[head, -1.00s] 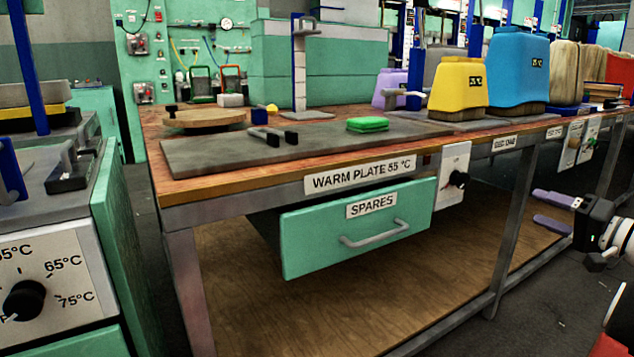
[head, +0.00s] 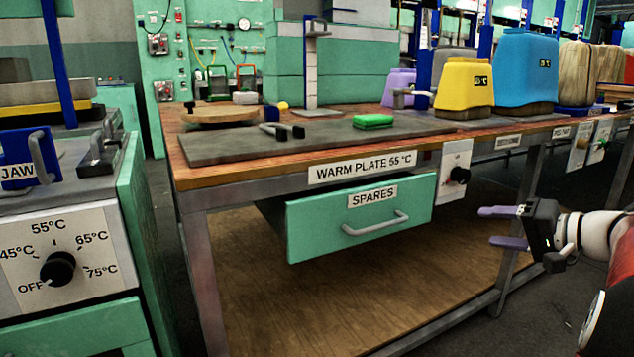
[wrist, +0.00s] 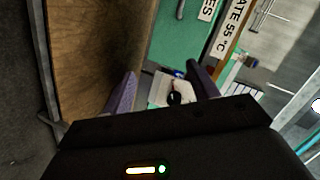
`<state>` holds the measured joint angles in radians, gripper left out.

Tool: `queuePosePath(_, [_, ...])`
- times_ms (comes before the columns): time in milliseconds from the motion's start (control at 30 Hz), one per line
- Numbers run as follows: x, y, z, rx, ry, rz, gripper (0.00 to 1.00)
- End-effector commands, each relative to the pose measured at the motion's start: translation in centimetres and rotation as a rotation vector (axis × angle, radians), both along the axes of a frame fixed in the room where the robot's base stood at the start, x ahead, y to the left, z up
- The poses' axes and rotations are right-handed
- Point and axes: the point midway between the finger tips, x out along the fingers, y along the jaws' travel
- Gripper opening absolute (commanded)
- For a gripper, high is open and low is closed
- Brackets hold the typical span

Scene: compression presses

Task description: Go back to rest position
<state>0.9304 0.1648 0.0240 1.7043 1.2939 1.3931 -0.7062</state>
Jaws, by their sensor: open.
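My gripper (head: 504,227) is at the right of the head view, in front of the bench and below the level of its top. Its two purple fingers point left and stand apart, with nothing between them. In the wrist view the open fingers (wrist: 160,92) show at either side, with a white dial panel (wrist: 172,90) seen beyond the gap. My gripper touches nothing that I can see.
The bench (head: 235,182) has a partly open green SPARES drawer (head: 325,228). A green block (head: 373,121) lies on the warm plate (head: 220,148). Yellow (head: 464,84) and blue (head: 526,68) covers stand behind. A press with a dial (head: 57,268) is at left. Floor between is clear.

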Motion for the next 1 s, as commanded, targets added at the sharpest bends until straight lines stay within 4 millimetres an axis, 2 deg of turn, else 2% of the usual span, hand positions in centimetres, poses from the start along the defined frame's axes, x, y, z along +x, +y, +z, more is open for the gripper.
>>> queuePosePath(33, [-0.1, 2.5, -0.3, -0.022, 0.042, 0.029, 0.59])
queuePosePath(167, [-1.6, 9.2, -2.1, -0.106, 0.186, 0.099, 0.59])
queuePosePath(200, [-2.6, 11.8, -2.8, -0.150, 0.240, 0.124, 0.59])
queuePosePath(267, [-4.7, 15.6, -4.3, -0.234, 0.323, 0.161, 0.59])
queuePosePath(300, [-6.4, 17.7, -5.3, -0.295, 0.372, 0.181, 0.59])
queuePosePath(400, [-10.7, 21.5, -7.8, -0.462, 0.458, 0.212, 0.59])
queuePosePath(500, [-14.4, 23.4, -9.7, -0.616, 0.492, 0.227, 0.59])
queuePosePath(600, [-17.2, 24.2, -11.2, -0.744, 0.489, 0.231, 0.59])
queuePosePath(867, [-21.8, 24.5, -13.9, -0.999, 0.403, 0.231, 0.59])
queuePosePath(900, [-22.2, 24.4, -14.1, -1.030, 0.384, 0.230, 0.59])
queuePosePath(933, [-22.0, 24.3, -12.3, -1.021, 0.393, 0.225, 0.59])
queuePosePath(1000, [-21.9, 24.2, -10.7, -1.018, 0.398, 0.224, 0.59])
